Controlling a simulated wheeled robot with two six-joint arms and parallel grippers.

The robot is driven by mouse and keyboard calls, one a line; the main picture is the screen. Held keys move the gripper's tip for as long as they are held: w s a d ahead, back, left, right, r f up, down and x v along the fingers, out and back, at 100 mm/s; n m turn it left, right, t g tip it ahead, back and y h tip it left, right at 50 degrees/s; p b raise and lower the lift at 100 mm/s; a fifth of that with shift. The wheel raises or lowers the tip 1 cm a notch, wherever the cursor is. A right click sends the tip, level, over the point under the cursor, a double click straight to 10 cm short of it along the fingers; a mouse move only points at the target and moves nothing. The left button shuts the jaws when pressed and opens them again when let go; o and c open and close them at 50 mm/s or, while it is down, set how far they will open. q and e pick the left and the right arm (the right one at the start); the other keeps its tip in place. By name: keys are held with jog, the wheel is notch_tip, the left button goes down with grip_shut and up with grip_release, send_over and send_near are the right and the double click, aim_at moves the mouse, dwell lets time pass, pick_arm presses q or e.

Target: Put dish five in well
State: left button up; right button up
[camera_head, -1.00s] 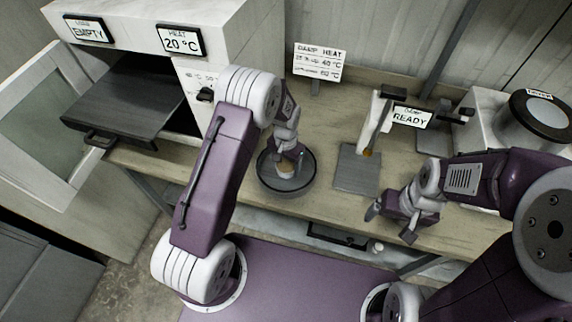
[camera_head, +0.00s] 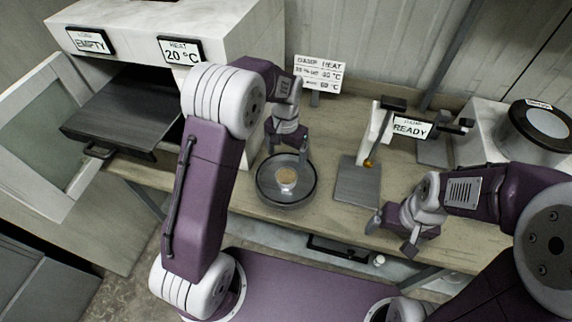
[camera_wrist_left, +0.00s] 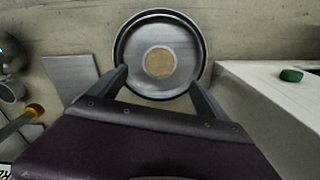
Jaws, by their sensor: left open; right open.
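A small pale dish (camera_head: 287,176) with a tan content sits inside a round, dark-rimmed basin (camera_head: 287,204) on the bench, which looks like the well. In the left wrist view the dish (camera_wrist_left: 159,63) lies near the middle of the basin (camera_wrist_left: 119,48). I cannot read a number on the dish. My left gripper (camera_head: 287,152) is open and empty, behind and above the dish. In the left wrist view its fingers (camera_wrist_left: 158,78) stand apart on either side of the dish, not touching it. My right gripper (camera_head: 391,238) is open and empty near the bench's front edge.
An oven (camera_head: 240,40) with an open door (camera_head: 45,130) and a pulled-out dark shelf (camera_head: 128,108) stands left. A grey plate (camera_head: 358,182) and a stand with a READY sign (camera_head: 411,128) are right of the basin. A heat sign (camera_head: 319,68) stands behind.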

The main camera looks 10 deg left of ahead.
pick_arm(q)
jog(key=s+a+n, duration=0.1)
jog(key=s+a, duration=0.1)
jog(key=s, duration=0.6)
jog(key=s+a+n+t, duration=0.1)
jog(key=s+a+n, duration=0.1)
jog(key=s, duration=0.7)
jog(key=shift+s+a+r+n, duration=0.15)
jog(key=shift+s+r+n, duration=0.1)
jog(key=shift+r+n, duration=0.1)
